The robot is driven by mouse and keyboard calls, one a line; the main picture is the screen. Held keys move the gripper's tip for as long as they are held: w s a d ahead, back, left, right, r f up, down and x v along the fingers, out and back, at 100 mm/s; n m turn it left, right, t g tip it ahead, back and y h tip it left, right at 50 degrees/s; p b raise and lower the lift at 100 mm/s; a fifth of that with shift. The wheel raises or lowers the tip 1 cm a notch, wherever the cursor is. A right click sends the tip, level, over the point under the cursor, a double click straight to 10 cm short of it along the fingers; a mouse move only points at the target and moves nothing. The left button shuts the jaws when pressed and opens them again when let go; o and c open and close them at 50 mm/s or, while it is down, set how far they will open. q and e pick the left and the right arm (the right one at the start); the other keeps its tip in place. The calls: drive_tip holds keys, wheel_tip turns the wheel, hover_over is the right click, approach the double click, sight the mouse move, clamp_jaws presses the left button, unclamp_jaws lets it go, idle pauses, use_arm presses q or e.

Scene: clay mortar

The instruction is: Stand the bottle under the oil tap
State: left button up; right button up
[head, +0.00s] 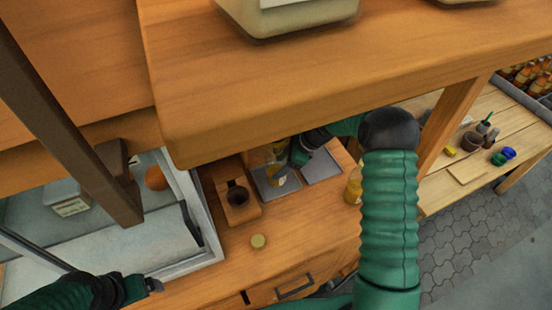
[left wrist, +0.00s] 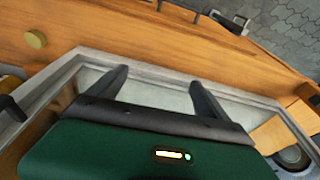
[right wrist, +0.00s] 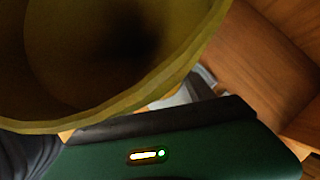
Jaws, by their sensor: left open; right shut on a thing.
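An amber bottle (head: 279,152) is below the overhanging shelf in the head view, at a grey square pad (head: 268,190); its upper part is partly hidden. My right gripper (head: 296,154) is shut on it from the right. In the right wrist view the bottle (right wrist: 110,60) fills the upper left as a blurred, yellow-olive round shape. I cannot tell whether its base touches the pad. I cannot make out the oil tap in any view. My left gripper (head: 157,286) is open and empty, near the white-framed case; its spread fingers show in the left wrist view (left wrist: 160,88).
The thick wooden shelf (head: 300,100) overhangs the counter. A wooden block with a dark cup (head: 238,194) stands left of the pad. A second grey pad (head: 321,166) and another amber bottle (head: 353,188) are to the right. A round yellowish disc (head: 258,241) lies in front.

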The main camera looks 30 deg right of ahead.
drive_tip(key=shift+w+d+f+b, duration=0.1)
drive_tip(key=shift+w+f+b, duration=0.2)
drive_tip(key=shift+w, duration=0.3)
drive_tip(key=shift+w+d+f+b, duration=0.15)
drive_tip(key=shift+w+f, duration=0.2)
drive_tip(key=shift+w, duration=0.2)
drive_tip(key=shift+s+r, duration=0.55)
drive_tip(key=shift+s, duration=0.2)
drive_tip(key=o, duration=1.3)
drive_tip(key=shift+w+a+f, duration=0.1)
drive_tip(key=shift+w+f, duration=0.05)
drive_tip(key=shift+f, duration=0.15)
drive_tip(key=shift+c, duration=0.2)
drive_tip(key=o, duration=0.4)
drive_tip(key=shift+w+f, duration=0.1)
drive_tip(key=shift+w, duration=0.15)
drive_tip(key=shift+s+r, duration=0.2)
drive_tip(key=v, duration=0.7)
drive_tip(key=shift+r, duration=0.25)
drive_tip(key=shift+w, duration=0.1)
